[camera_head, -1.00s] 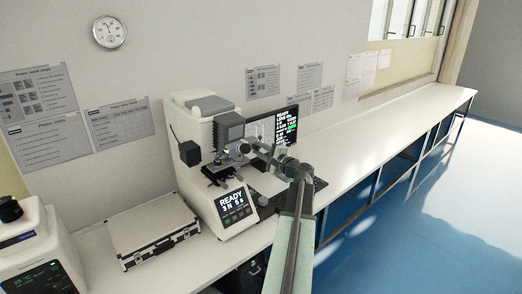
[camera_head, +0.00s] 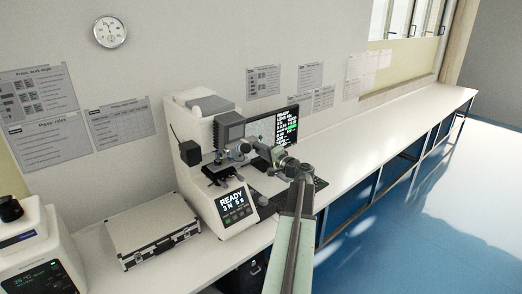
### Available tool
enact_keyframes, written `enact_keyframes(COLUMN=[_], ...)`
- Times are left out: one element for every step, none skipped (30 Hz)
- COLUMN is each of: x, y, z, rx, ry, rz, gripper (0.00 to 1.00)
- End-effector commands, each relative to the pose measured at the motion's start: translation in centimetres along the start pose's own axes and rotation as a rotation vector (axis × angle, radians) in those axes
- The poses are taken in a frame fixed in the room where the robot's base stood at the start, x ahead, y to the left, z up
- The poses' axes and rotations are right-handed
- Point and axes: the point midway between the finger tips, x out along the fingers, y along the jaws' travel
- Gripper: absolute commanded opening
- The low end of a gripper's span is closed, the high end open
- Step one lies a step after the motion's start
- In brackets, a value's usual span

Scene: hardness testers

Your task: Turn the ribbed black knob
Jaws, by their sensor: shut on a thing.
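The white hardness tester (camera_head: 184,120) stands on the bench, with a grey head (camera_head: 230,127) and a lit panel reading READY (camera_head: 234,202). My gripper (camera_head: 238,150) reaches in from the right and is shut at the tester's head, just below the grey block. The ribbed black knob is mostly hidden by my jaws there, and its ribs are too small to make out. The stage below shows dark and small (camera_head: 218,174).
A monitor (camera_head: 287,124) and dark keyboard (camera_head: 310,187) stand behind my arm. A silver-edged case (camera_head: 150,228) lies left of the tester. Another white device with a black knob (camera_head: 10,209) is at far left. The bench to the right (camera_head: 400,125) is clear.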

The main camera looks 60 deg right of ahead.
Motion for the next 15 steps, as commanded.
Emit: enact_keyframes(x=[0.01,0.01,0.01,0.01,0.0,0.0,0.0,0.0,-0.01,-0.01,-0.01,-0.01,-0.02,-0.02,-0.02], y=[-0.05,-0.05,-0.05,-0.04,-0.04,-0.04,-0.04,-0.04,-0.04,-0.04,-0.04,-0.04,-0.03,-0.03,-0.03], z=[-0.08,-0.09,-0.09,-0.09,-0.1,-0.1,-0.1,-0.11,-0.11,-0.11,-0.11,-0.12,-0.12,-0.11,-0.11], rx=[-0.001,-0.001,-0.002,-0.002,-0.001,-0.001,-0.001,-0.001,-0.001,-0.001,0.0,0.0,0.0,0.0,0.0], ry=[0.002,0.002,0.002,0.002,0.002,0.002,0.002,0.002,0.002,0.002,0.002,0.002,0.002,0.002,0.002], rz=[-0.001,-0.001,-0.001,-0.001,-0.001,-0.001,-0.001,-0.001,-0.001,-0.001,-0.001,-0.001,-0.001,-0.001,-0.001], gripper=[0.0,0.0,0.0,0.0,0.0,0.0,0.0,0.0,0.0,0.0,0.27,0.38,0.46,0.46,0.46])
